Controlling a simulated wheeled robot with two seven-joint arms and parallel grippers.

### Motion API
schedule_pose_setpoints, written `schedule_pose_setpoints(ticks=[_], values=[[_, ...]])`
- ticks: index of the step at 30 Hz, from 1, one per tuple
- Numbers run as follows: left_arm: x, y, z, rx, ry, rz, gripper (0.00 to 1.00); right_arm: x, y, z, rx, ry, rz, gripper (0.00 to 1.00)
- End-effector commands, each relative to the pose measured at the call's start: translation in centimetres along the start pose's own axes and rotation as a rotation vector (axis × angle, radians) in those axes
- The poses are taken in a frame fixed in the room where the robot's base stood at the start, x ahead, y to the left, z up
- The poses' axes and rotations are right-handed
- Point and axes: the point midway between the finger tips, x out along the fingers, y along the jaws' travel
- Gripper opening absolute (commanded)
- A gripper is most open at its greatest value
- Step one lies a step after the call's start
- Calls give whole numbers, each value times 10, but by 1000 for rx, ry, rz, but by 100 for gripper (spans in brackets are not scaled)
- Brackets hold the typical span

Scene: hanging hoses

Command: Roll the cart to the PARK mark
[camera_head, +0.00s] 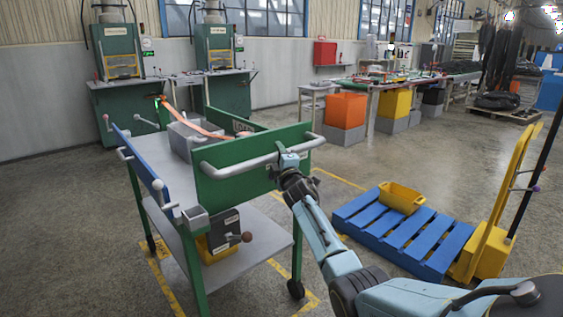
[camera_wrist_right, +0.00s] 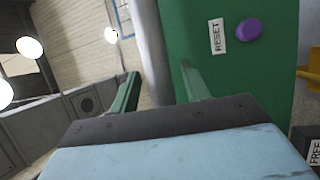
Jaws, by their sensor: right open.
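The cart has a green end panel (camera_head: 245,172), a blue side panel (camera_head: 145,160), grey shelves and dark castors. A grey handle bar (camera_head: 235,161) runs across the green panel. My right gripper (camera_head: 286,157) is at the right part of this handle. In the right wrist view, my right gripper (camera_wrist_right: 160,84) is open, and the grey bar (camera_wrist_right: 150,50) passes between its fingers. The green panel (camera_wrist_right: 235,80) is close beyond it. My left gripper is out of view.
A blue pallet (camera_head: 400,232) with a yellow bin (camera_head: 401,197) and a yellow hand truck (camera_head: 495,220) stand on the right. Green machines (camera_head: 225,65) stand behind. A purple button (camera_wrist_right: 248,30) labelled RESET is on the panel. Open floor lies beyond the cart.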

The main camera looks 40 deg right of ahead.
Motion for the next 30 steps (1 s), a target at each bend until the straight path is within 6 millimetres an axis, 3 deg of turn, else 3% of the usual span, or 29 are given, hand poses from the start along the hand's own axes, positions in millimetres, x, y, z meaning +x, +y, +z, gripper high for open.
schedule_pose_setpoints(ticks=[2,8,21,30], values=[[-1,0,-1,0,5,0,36,-4,0,0,0,0,-1,47],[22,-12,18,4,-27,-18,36,-27,1,0,-1,1,-2,47],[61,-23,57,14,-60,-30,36,-106,1,0,0,0,-1,47],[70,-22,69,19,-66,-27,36,-132,1,0,0,-1,1,47]])
